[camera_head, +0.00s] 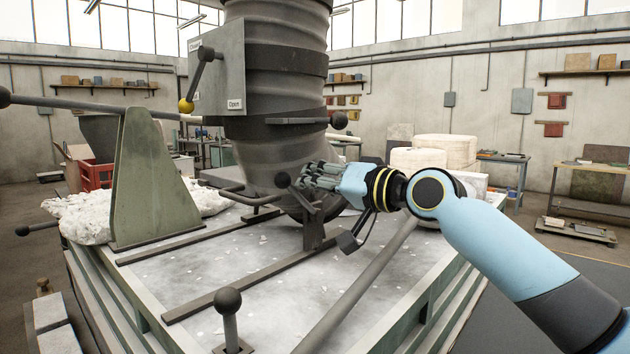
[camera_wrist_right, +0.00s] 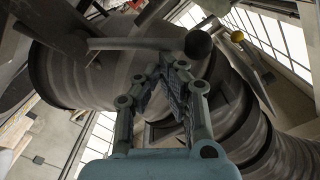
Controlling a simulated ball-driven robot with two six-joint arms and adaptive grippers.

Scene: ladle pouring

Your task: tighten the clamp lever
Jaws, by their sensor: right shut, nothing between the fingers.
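A dark lever with a round ball knob (camera_head: 283,180) stands at the clamp post (camera_head: 314,232), low in front of the big ribbed grey pipe (camera_head: 275,90); I take it for the clamp lever. My right gripper (camera_head: 304,174) comes in from the right with its fingers shut and empty, its tips close to this knob. In the right wrist view a lever with a dark ball (camera_wrist_right: 198,43) lies just beyond the closed fingertips (camera_wrist_right: 172,66). I cannot tell whether they touch. My left gripper is not in view.
A grey box marked "Close" and "Open" (camera_head: 222,75) carries a lever with a yellow knob (camera_head: 186,105). A green bracket (camera_head: 145,190) stands left on the dusty platform (camera_head: 250,285). A short ball-topped lever (camera_head: 228,302) and a long diagonal bar (camera_head: 355,290) are in front.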

